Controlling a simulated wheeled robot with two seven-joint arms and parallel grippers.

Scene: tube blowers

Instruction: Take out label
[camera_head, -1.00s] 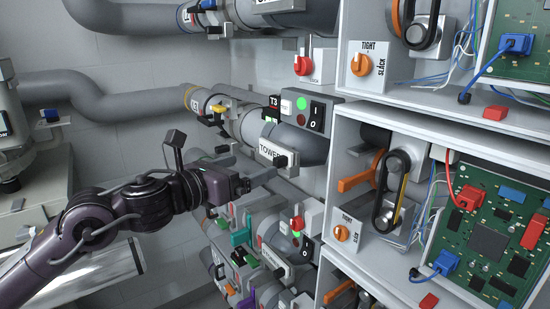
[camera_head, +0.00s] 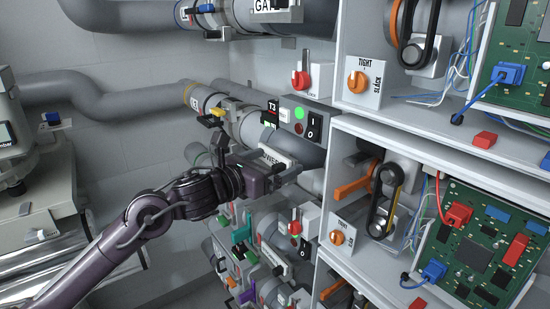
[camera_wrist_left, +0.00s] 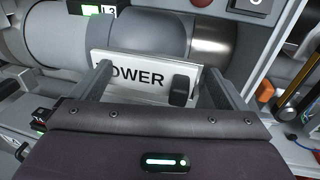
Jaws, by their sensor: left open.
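The label is a white plate reading "TOWER" with a black knob at its right end. It sits on the front of a grey pipe, and its upper part shows in the head view (camera_head: 270,153) above my gripper. In the left wrist view the label (camera_wrist_left: 135,70) lies between my two fingers, tilted slightly, with its first letter partly covered by the left finger. My left gripper (camera_wrist_left: 160,72) is open, with a finger near each end of the label; I cannot tell whether they touch it. In the head view my left gripper (camera_head: 284,171) covers the label's lower part. My right gripper is out of view.
A control box (camera_head: 306,122) with a green light and a black switch is just above the label. A white shelf unit (camera_head: 345,145) with belts and circuit boards stands close on the right. More pipes and valves lie below.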

